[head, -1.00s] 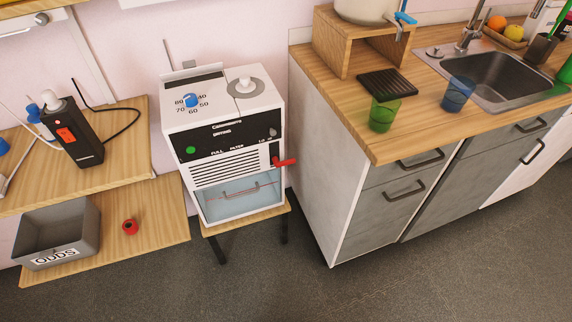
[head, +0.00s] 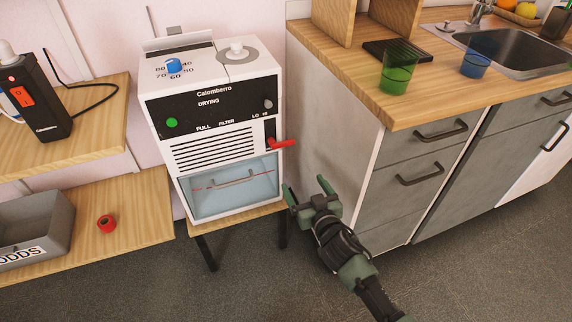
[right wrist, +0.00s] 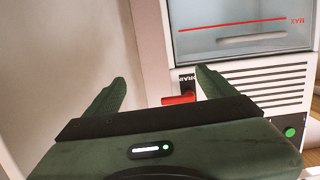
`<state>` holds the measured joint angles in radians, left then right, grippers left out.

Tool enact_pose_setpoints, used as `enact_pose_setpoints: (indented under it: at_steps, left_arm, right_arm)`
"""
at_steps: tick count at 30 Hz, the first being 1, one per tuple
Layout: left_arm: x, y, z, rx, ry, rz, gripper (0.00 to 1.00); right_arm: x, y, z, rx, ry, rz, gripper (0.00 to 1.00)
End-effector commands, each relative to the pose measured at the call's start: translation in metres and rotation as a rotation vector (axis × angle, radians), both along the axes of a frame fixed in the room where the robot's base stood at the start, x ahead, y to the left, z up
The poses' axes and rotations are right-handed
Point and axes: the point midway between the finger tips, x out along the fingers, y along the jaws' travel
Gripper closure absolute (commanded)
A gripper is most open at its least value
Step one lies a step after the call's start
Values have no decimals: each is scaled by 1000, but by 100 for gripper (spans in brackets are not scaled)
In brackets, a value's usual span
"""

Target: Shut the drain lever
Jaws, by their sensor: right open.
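The red drain lever (head: 283,143) is on the right side of the white drying machine (head: 222,125) and sticks out roughly level to the right. My right gripper (head: 306,186) is open and empty, below and a little right of the lever in the head view. In the right wrist view, the lever (right wrist: 179,98) shows between the open fingers, nearer the right finger, beyond the gripper (right wrist: 162,80). I see no contact. The wrist picture is upside down, with part of a label beside the lever. My left gripper is not in view.
The machine's clear tank (head: 234,188) is below its vents. A grey cabinet (head: 415,180) stands close on the right, leaving a narrow gap. Green (head: 399,70) and blue (head: 476,62) cups stand on its counter.

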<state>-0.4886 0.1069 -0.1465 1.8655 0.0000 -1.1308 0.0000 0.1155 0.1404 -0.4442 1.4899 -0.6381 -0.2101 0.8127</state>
Motion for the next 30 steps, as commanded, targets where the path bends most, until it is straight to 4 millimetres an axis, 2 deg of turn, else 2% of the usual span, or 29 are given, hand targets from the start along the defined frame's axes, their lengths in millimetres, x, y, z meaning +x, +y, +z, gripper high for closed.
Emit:
enact_pose_setpoints:
  at_steps: [3, 7, 11, 21, 30]
  left_arm:
    - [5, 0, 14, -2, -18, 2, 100]
    - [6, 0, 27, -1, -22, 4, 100]
    - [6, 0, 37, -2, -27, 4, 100]
    - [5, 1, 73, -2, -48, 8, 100]
    - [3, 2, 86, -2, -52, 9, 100]
  right_arm:
    - [11, 17, 45, 45, -118, 29, 15]
    - [14, 24, 70, 66, -165, 41, 15]
    - [26, 29, 73, 70, -171, 43, 15]
    - [75, 44, 71, 68, -168, 41, 15]
    - [87, 48, 72, 69, -167, 42, 15]
